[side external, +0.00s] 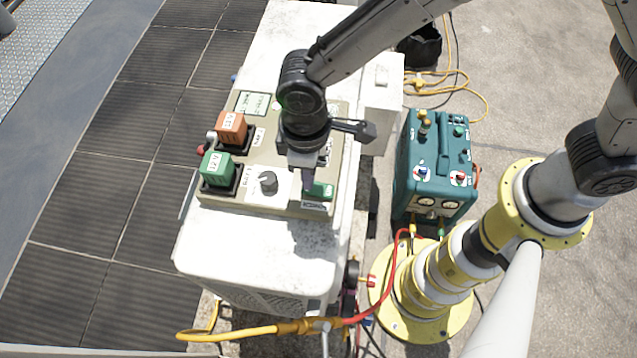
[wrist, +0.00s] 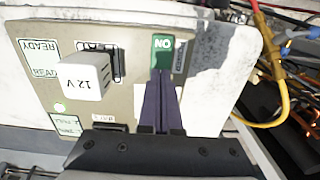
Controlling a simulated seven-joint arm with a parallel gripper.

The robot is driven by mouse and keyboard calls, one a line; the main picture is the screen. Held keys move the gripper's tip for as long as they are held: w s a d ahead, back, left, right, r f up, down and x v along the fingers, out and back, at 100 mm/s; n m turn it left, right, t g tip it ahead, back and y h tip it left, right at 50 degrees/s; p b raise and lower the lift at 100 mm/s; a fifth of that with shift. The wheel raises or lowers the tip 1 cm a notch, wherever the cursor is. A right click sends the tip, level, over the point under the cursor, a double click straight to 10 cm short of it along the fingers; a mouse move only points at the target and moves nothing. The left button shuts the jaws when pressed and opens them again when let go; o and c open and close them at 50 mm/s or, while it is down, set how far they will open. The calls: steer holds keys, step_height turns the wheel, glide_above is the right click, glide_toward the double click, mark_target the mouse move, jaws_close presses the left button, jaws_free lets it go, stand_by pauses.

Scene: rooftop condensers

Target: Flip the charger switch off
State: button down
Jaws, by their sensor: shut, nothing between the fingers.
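The charger is a beige panel (side external: 232,191) on top of a white cabinet in the side view. Its switch is a green rocker (side external: 322,191) at the panel's near right corner. My gripper (side external: 308,186) points down at the panel, right by the switch. In the wrist view its dark purple fingers (wrist: 162,76) are together and empty, with their tips at the rocker's lower edge. I cannot tell whether they touch it. The fingers partly cover the switch's surroundings.
A teal machine (side external: 434,160) with gauges stands right of the cabinet (side external: 262,245). Red and yellow hoses run in front.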

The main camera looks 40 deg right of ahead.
steer(key=shift+f, duration=0.5)
stand_by(0.3)
steer(key=shift+r, duration=3.55)
steer(key=w+d+r+m+t+y, duration=0.1)
steer(key=w+d+r+m+t, duration=0.15)
steer(key=d+r, duration=0.6)
steer(key=w+d+r+m+t, duration=0.1)
steer(key=w+d+r+m, duration=0.15)
steer(key=d+r, duration=0.55)
steer(key=s+d+r+m+t, duration=0.25)
steer(key=s+d, duration=0.45)
steer(key=d, duration=0.4)
steer(key=s+d+f+m+h, duration=0.1)
steer(key=s+d+f, duration=0.3)
steer(key=s, duration=0.5)
steer(key=shift+s+f, duration=0.3)
steer(key=shift+s, duration=0.1)
